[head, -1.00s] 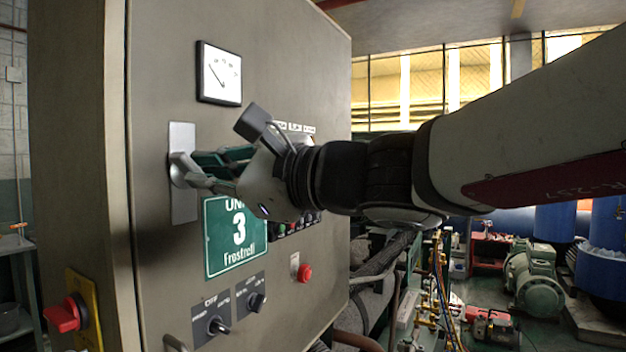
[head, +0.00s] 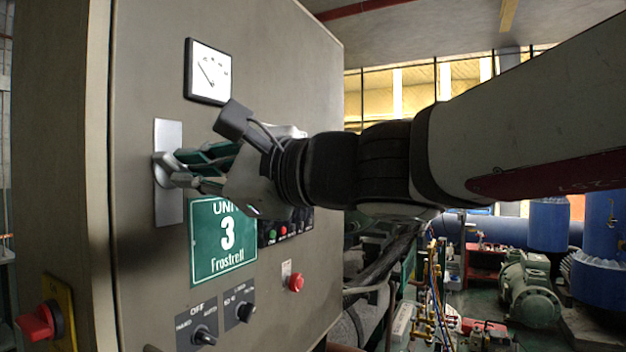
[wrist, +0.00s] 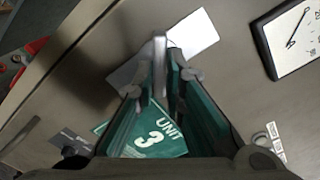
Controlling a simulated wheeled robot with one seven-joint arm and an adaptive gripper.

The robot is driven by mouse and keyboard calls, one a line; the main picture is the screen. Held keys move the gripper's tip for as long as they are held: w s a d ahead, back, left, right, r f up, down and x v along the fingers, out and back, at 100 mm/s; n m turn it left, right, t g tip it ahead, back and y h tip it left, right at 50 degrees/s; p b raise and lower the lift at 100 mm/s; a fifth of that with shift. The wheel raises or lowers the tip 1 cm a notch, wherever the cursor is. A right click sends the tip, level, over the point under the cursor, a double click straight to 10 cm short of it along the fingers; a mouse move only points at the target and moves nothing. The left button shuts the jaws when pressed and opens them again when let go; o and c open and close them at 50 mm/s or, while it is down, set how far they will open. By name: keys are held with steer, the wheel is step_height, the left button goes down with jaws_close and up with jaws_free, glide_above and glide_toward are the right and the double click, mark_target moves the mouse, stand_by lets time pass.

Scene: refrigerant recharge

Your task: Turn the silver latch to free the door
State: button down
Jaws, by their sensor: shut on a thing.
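The silver latch (head: 167,163) sits on a pale backplate (head: 169,131) near the left edge of the grey cabinet door (head: 290,75). My gripper (head: 182,170) reaches in from the right and is shut on the latch handle. In the wrist view the latch handle (wrist: 160,55) stands between the fingertips of my gripper (wrist: 162,80), over the backplate (wrist: 196,33). The fingers hide part of the handle. The door appears closed.
A dial gauge (head: 208,71) is above the latch, and a green Unit 3 sign (head: 223,242) is below it. Rotary switches (head: 203,334) and a red button (head: 296,282) are lower on the door. A red side switch (head: 38,322) is at lower left. Machinery stands at right.

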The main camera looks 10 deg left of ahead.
steer(key=shift+d+r+n+b, duration=0.1)
steer(key=shift+r+n+b, duration=0.1)
steer(key=shift+n+b, duration=0.65)
steer(key=shift+r+n+b, duration=0.15)
steer(key=shift+n+b, duration=0.5)
steer(key=shift+b, duration=0.3)
steer(key=shift+f+n+b, duration=0.1)
steer(key=shift+n+b, duration=1.7)
steer(key=shift+b, duration=0.55)
steer(key=c, duration=1.8)
jaws_free()
steer(key=shift+o, duration=0.2)
steer(key=v, duration=0.9)
steer(key=shift+f+b, duration=0.15)
steer(key=shift+b, duration=0.25)
